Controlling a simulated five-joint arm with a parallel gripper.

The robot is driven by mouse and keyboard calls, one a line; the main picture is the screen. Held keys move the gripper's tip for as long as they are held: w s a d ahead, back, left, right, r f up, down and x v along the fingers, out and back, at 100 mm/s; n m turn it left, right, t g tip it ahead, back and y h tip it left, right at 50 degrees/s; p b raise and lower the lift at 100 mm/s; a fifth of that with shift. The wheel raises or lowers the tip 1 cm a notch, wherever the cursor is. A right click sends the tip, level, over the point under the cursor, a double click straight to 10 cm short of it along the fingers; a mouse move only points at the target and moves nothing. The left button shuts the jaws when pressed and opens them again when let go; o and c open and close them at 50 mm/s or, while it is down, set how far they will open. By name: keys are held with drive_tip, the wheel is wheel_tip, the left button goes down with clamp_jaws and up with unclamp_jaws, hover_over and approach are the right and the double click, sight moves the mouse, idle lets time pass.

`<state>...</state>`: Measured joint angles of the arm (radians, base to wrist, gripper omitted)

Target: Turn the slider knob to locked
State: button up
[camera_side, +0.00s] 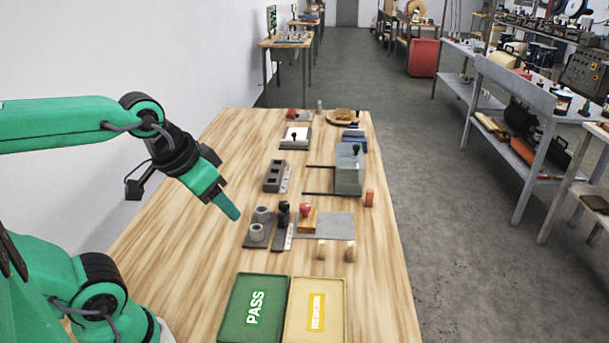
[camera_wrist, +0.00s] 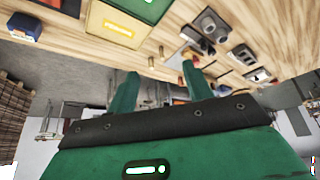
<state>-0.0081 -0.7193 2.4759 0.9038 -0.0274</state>
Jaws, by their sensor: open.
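In the side view a small dark upright knob (camera_side: 284,208) stands on a narrow grey plate near the table's middle; a white label strip lies along this plate. A second black knob (camera_side: 355,150) tops a grey box with rods farther back. I cannot tell for sure which is the slider knob, and no lock marking is readable. My gripper (camera_side: 229,208) hangs above the table, left of the nearer knob, pointing down and right. In the wrist view my gripper (camera_wrist: 158,78) shows two green fingers apart with nothing between them.
A grey block with two cylinders (camera_side: 257,236) stands close under my gripper. A red-topped piece (camera_side: 306,211) is just right of the nearer knob. A slotted block (camera_side: 274,175) lies behind. The PASS tray (camera_side: 237,281) and a yellow tray (camera_side: 301,290) fill the front.

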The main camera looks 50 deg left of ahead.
drive_tip(key=w+a+r+n+g, duration=0.1)
drive_tip(key=w+a+n+g, duration=0.2)
drive_tip(key=w, duration=0.4)
drive_tip(key=n+g, duration=0.3)
drive_tip(key=n, duration=1.1)
hover_over(284, 203)
wheel_tip(284, 203, down, 14)
drive_tip(key=shift+s+d+f, duration=0.1)
drive_tip(key=shift+d, duration=0.05)
drive_tip(key=shift+a+f+n, duration=0.2)
drive_tip(key=shift+f+n, duration=0.1)
drive_tip(key=shift+f, duration=0.15)
drive_tip(key=shift+f, duration=3.75)
